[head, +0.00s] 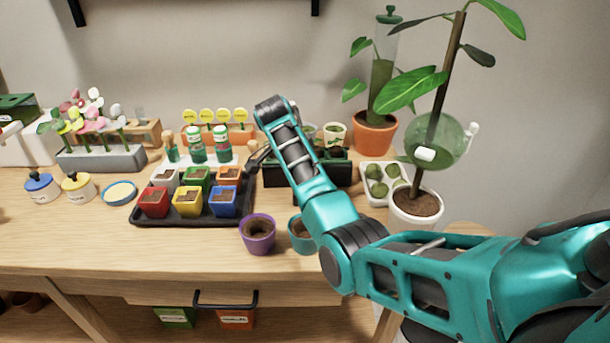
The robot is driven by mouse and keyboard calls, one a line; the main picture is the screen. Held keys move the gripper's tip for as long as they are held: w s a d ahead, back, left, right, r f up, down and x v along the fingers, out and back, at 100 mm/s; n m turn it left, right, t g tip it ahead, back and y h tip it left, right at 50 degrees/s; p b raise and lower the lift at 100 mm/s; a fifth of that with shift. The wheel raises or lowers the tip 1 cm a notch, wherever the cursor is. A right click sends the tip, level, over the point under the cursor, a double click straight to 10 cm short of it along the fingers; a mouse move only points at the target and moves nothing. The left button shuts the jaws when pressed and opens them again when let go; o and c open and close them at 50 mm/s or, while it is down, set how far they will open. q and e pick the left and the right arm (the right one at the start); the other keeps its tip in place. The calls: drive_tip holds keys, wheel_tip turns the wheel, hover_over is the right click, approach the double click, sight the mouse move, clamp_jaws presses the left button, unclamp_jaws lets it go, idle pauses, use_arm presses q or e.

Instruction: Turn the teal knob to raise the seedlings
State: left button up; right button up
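My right arm comes in from the right and reaches over the table to the back. Dark parts that look like its gripper (258,158) show beyond the wrist, at the left end of a dark green box (335,174). The fingers are small and partly hidden, so I cannot tell whether they are open or shut. I cannot make out a teal knob; the arm covers part of the box. Small dark cells show in the box top, but I cannot make out seedlings clearly.
A black tray (148,216) of several coloured pots stands left of the arm. A purple pot (258,236) and a teal pot (299,236) stand in front. A white egg-type tray (377,180) and potted plants (416,205) stand right. The front left table is clear.

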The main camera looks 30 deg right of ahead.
idle(0.3)
drive_tip(key=o, duration=1)
drive_tip(key=shift+r, duration=0.1)
drive_tip(key=shift+o, duration=0.2)
